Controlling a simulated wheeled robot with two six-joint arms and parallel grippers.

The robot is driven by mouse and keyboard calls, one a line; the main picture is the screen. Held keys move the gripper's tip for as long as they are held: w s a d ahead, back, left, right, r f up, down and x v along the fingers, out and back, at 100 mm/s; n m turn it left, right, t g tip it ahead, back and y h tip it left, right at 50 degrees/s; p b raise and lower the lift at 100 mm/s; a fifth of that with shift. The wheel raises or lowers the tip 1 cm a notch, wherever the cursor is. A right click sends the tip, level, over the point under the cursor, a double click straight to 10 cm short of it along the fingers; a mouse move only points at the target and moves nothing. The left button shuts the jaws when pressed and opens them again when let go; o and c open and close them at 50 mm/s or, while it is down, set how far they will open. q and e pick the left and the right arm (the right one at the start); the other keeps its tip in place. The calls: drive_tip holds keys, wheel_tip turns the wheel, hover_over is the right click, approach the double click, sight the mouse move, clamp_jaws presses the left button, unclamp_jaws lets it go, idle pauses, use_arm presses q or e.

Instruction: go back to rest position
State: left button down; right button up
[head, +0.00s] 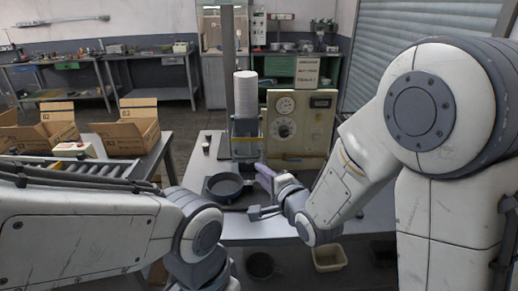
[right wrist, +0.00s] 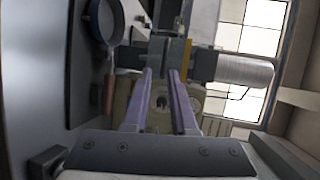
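A dark round pan (head: 225,187) sits on the worktable (head: 243,228), in front of the machine. In the right wrist view the pan (right wrist: 106,22) is at the upper left, and its brown handle (right wrist: 109,95) runs down beside my fingers, apart from them. My right gripper (head: 268,176) is just right of the pan in the head view. Its two purple fingers (right wrist: 160,100) are spread with a gap between them and nothing held. My left arm comes in from the left and bends down at the bottom; its gripper is out of sight.
Behind the pan stands a machine with a white cylindrical stack (head: 245,95) and a beige control panel (head: 300,128). Cardboard boxes (head: 126,127) stand at the left by a roller conveyor (head: 75,174). A beige bin (head: 328,257) and a dark bin (head: 260,265) are below the worktable.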

drive_tip(key=s+d+f+n+g+h, duration=0.1)
drive_tip(key=s+n+g, duration=0.6)
drive_tip(key=s, duration=0.8)
drive_tip(key=s+f+n+g+h, duration=0.4)
drive_tip(key=s+n+g, duration=0.3)
drive_tip(key=s+n, duration=0.7)
drive_tip(key=shift+s+d, duration=0.35)
drive_tip(key=shift+s, duration=0.3)
